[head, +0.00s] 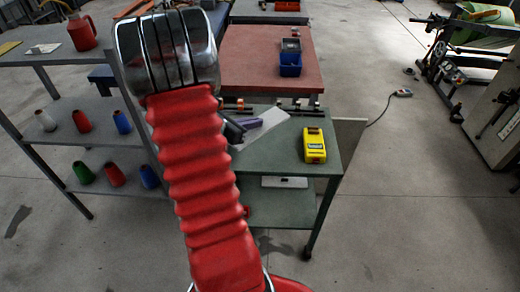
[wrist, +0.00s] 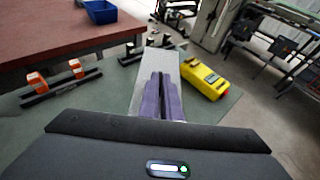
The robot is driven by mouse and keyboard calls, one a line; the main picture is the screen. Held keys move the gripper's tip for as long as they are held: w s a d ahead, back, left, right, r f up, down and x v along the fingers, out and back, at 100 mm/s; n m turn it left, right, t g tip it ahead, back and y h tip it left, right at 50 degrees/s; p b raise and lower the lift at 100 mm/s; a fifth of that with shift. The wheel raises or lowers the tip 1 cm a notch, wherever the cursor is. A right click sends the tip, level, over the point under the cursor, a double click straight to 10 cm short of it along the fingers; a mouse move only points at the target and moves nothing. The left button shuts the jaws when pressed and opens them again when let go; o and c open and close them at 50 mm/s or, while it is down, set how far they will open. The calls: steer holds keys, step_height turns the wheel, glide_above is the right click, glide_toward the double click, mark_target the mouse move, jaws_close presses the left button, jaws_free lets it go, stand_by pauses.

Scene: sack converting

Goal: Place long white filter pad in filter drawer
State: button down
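A long pale strip (head: 268,124), which looks like the white filter pad, lies at a slant over the green cart top. In the wrist view the strip (wrist: 154,68) runs out beyond my fingertips. My gripper (head: 248,123) has purple fingers pointing down at the strip, overlapping it in both views. In the wrist view the two fingers (wrist: 162,98) are close together with a narrow dark gap. I cannot tell whether they touch or grip the strip. No filter drawer can be made out clearly; my red arm hides part of the cart.
A yellow device (head: 314,146) stands right of the strip on the green cart (head: 325,172). A red-topped table (head: 262,58) with a blue bin (head: 290,67) is behind. Shelves with coloured cones (head: 82,121) stand left. Open floor lies to the right.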

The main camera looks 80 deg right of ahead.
steer(key=shift+s, duration=0.45)
glide_above(256, 152)
steer(key=shift+d+f, duration=0.1)
steer(key=shift+f, duration=2.85)
steer(key=shift+f, duration=2.05)
steer(key=shift+f, duration=0.1)
steer(key=c, duration=2)
jaws_free()
steer(key=shift+f, duration=0.1)
